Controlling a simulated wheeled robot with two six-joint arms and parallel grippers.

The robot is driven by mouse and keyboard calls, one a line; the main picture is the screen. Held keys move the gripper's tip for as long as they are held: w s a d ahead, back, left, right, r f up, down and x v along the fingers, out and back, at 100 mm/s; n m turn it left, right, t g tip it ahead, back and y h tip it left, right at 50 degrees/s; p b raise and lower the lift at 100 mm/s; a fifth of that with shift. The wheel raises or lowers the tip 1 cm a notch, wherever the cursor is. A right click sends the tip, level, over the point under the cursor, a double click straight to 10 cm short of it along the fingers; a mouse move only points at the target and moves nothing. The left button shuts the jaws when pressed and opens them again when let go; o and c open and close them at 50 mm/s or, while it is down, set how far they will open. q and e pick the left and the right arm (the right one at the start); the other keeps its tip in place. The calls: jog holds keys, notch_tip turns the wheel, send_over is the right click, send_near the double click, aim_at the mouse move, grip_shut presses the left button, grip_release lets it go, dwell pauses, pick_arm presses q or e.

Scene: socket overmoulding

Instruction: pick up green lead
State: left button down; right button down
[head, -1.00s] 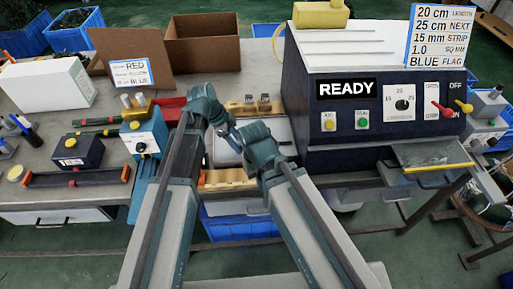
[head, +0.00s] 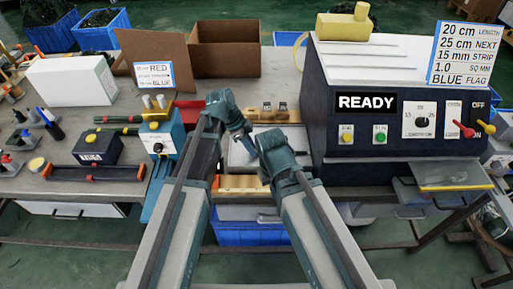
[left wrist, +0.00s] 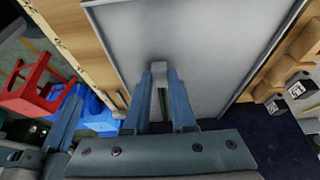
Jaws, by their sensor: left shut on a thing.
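My left gripper (head: 246,139) points down over the pale tray (head: 239,157) between the blue station and the dark machine. In the left wrist view its two fingers (left wrist: 164,88) are close together, with a thin green lead (left wrist: 163,102) between them. A small grey piece shows at the fingertips; I cannot tell if it belongs to the lead. The lead is too small to make out in the head view. My right arm ends beside the left gripper, to its right. Its fingers are hidden or not distinct in the head view.
A dark machine (head: 403,142) reading READY stands close on the right. A blue station (head: 158,142) stands on the left. A wooden block (head: 240,186) lies at the tray's front, and a wooden rack (head: 268,114) stands behind. An open cardboard box (head: 225,58) is at the back.

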pick_arm(q)
notch_tip(320, 180, up, 7)
jog(key=p, duration=0.6)
jog(key=shift+f, duration=0.1)
jog(key=s+a, duration=1.2)
jog(key=a, duration=0.3)
jog(key=shift+s+a, duration=0.2)
